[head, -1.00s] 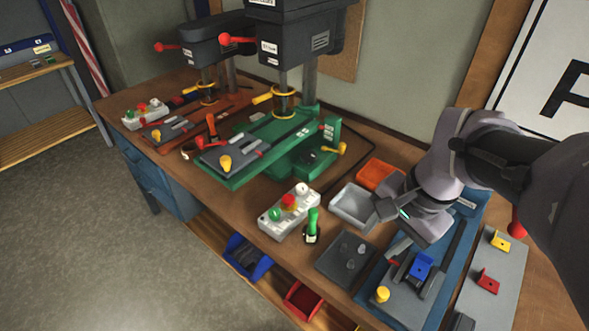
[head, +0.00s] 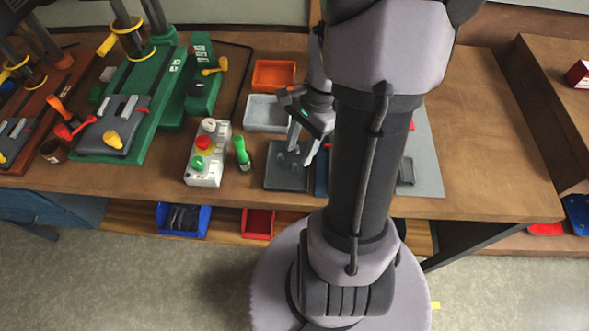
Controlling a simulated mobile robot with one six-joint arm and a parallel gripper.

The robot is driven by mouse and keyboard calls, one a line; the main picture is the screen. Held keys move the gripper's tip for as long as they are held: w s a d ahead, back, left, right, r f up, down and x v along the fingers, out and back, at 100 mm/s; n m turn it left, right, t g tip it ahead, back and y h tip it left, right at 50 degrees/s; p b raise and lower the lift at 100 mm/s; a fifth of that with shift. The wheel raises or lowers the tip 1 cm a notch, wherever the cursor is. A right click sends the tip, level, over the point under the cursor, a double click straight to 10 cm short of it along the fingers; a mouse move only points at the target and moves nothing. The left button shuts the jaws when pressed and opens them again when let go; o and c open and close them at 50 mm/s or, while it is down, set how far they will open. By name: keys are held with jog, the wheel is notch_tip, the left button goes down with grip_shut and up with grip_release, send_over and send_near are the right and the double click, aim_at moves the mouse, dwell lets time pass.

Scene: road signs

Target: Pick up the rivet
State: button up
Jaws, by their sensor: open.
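My gripper (head: 299,158) is open, pointing down over a dark square pad (head: 284,181) near the front of the workbench. Its two pale fingers are spread apart, with no object visibly held. Small grey pieces lie on the pad between and beside the fingertips; they may be rivets, but they are too small and dark to tell apart. I cannot tell whether a finger touches one. My arm hides the area just right of the pad.
A grey bin (head: 264,113) and an orange bin (head: 273,75) stand behind the pad. A green-handled tool (head: 242,154) and a white control box (head: 208,158) stand to its left. A green drill press base (head: 117,146) is farther left.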

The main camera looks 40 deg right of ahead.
aim_at(293, 171)
jog(key=b+x, duration=0.1)
jog(key=x, duration=0.1)
jog(key=b+x, duration=0.2)
jog(key=x, duration=0.1)
jog(key=shift+w+d+f, duration=0.2)
jog(key=shift+d+f, duration=0.15)
jog(key=shift+f, duration=0.05)
jog(key=shift+r, duration=0.1)
grip_shut()
jog(key=shift+r, duration=0.15)
notch_tip(293, 171, up, 10)
jog(key=p, duration=0.5)
